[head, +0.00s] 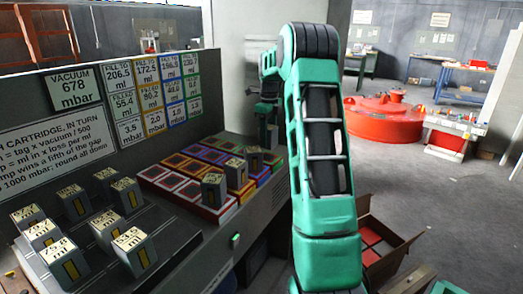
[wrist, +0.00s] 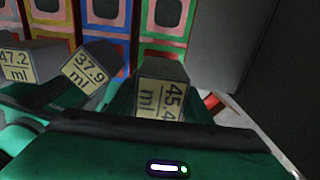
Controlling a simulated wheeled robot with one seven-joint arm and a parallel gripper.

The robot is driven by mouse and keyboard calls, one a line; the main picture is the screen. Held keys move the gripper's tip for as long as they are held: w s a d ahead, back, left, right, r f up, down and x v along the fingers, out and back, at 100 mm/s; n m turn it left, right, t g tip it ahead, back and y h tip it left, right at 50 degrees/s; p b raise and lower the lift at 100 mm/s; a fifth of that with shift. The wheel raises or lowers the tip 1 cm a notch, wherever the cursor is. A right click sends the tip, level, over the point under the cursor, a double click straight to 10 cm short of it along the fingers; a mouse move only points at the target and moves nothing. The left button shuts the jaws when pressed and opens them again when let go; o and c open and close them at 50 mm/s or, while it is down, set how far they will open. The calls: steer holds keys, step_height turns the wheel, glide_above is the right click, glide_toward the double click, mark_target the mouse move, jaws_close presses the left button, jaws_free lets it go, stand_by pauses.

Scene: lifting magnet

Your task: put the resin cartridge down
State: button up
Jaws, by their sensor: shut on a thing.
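The resin cartridge, a grey block with a yellow label reading 45.4 ml, shows in the wrist view (wrist: 162,88), right in front of my gripper. In the head view my gripper (head: 267,112) is at the far end of the coloured rack (head: 168,187), partly hidden behind my arm. It is shut on the cartridge (head: 271,138), low over the green-edged row. The fingertips are hard to make out. I cannot tell whether the cartridge's base touches the rack. Green-framed square places (wrist: 163,52) show beyond it in the wrist view.
Cartridges marked 37.9 ml (wrist: 91,65) and 47.2 ml (wrist: 22,63) stand close to the left in the wrist view. Several more cartridges stand on the grey bench (head: 180,243). A wall panel (head: 105,110) rises behind. An open box (head: 375,225) is on the floor.

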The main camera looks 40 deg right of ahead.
mark_target(268, 148)
steer(key=shift+f, duration=2.4)
steer(key=o, duration=1.4)
steer(key=shift+f, duration=0.1)
